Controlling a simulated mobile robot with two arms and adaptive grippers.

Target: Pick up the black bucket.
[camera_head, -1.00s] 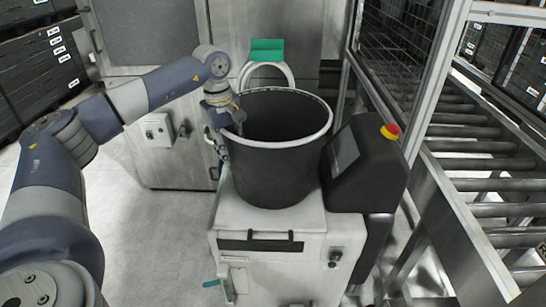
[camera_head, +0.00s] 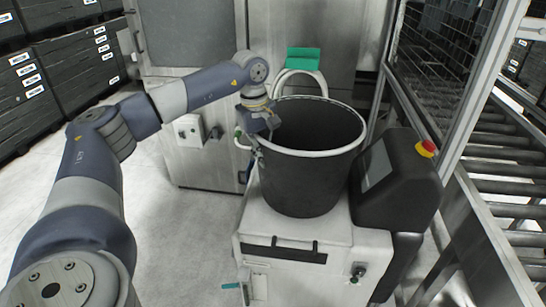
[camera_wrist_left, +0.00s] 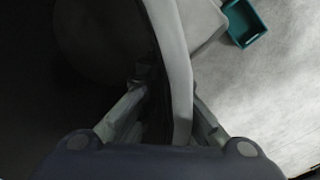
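The black bucket (camera_head: 305,185) stands upright on top of a white machine, with a pale rim around its open mouth. My left gripper (camera_head: 257,135) is at the bucket's left rim, with one finger inside the mouth and one outside. In the left wrist view, the pale rim (camera_wrist_left: 176,70) runs between the two fingers of the left gripper (camera_wrist_left: 168,88). The fingers look spread around the rim; any contact is hard to see. The bucket's dark inside fills the left of that view. My right gripper is not in view.
The white machine (camera_head: 285,258) carries a black control panel (camera_head: 400,180) with a red-yellow button, close right of the bucket. A roller conveyor (camera_head: 500,165) and mesh fence lie further right. Black crates (camera_head: 75,65) are stacked at the back left. Floor at left is clear.

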